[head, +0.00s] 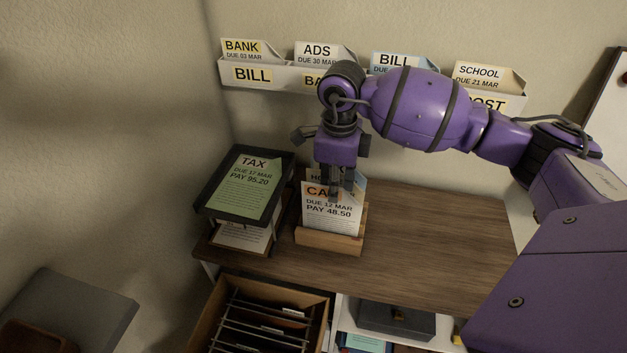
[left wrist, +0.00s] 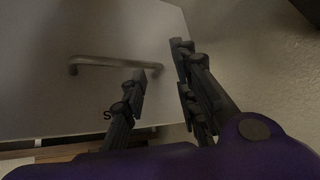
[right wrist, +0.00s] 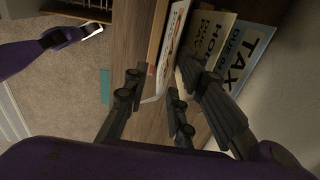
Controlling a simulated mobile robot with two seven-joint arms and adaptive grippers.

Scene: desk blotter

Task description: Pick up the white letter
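The white letter (head: 331,214), marked "DUE 12 MAR PAY 48.50", stands upright in a small wooden holder (head: 318,239) on the desk. My right gripper (head: 341,190) points down at the letter's top edge and hides part of its orange heading. In the right wrist view the right fingers (right wrist: 155,88) are apart, with a corner of the white letter (right wrist: 158,89) showing between them. I cannot tell whether they touch it. My left gripper (left wrist: 160,68) is open and empty, facing a grey panel with a handle (left wrist: 115,62).
Other letters (right wrist: 209,38) stand close behind the white one. A dark tray stack (head: 205,208) with a green TAX letter (head: 240,190) is just left. A labelled wall rack (head: 285,77) runs behind. An open drawer (head: 222,310) lies below. The desk's right side (head: 440,235) is clear.

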